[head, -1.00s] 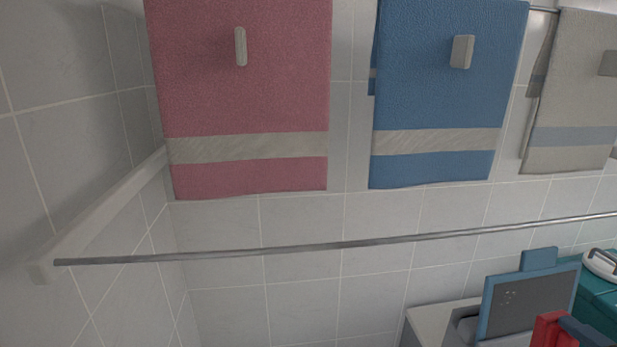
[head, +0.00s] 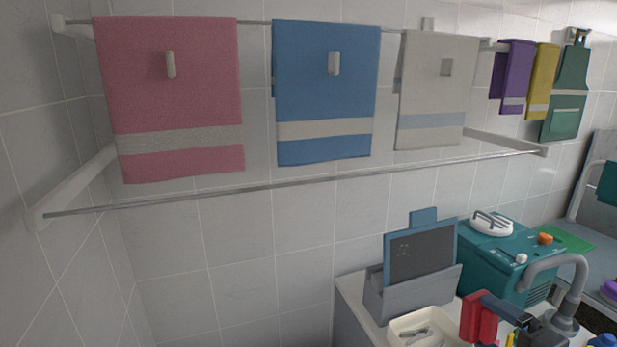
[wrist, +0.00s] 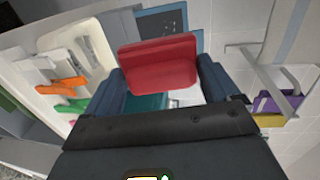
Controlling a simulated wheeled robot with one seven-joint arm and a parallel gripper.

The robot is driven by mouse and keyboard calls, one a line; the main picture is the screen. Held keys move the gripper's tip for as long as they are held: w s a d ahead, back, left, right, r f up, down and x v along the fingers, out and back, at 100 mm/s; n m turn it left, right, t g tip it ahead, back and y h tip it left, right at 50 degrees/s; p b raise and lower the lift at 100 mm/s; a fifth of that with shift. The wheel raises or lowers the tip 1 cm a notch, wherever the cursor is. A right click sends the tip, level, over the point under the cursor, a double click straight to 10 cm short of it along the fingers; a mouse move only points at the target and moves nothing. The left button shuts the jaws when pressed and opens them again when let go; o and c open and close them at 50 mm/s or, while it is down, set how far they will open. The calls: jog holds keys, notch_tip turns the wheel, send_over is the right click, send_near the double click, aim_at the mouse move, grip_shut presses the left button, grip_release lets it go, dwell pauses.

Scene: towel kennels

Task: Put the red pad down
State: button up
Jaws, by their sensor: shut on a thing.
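The red pad (head: 476,318) shows at the lower right of the head view, held in the air in front of the counter. It also shows in the wrist view (wrist: 158,62), upright between the two dark blue fingers. My gripper (wrist: 163,84) is shut on the pad, one finger at each side edge. In the head view my gripper (head: 497,306) is partly seen beside the pad. I cannot tell how high the pad is above the counter.
A cream tray (head: 398,332) with tools and a grey holder with a dark board (head: 420,255) stand on the counter. A teal box (head: 500,258) and a grey tap (head: 565,290) are to the right. Pink, blue and grey towels hang above a metal rail (head: 300,181).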

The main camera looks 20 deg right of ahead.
jog(key=shift+w+a+f, duration=0.4)
jog(key=shift+w+f, duration=0.05)
jog(key=shift+w, duration=0.1)
jog(key=shift+w+a+f, duration=0.15)
jog(key=shift+a, duration=0.15)
jog(key=w+a+f, duration=0.1)
jog(key=a+f, duration=1.6)
jog(key=a, duration=0.4)
jog(key=shift+w+f+h, duration=0.15)
jog(key=shift+f+h, duration=0.15)
jog(key=shift+f, duration=0.1)
jog(key=shift+a, duration=0.15)
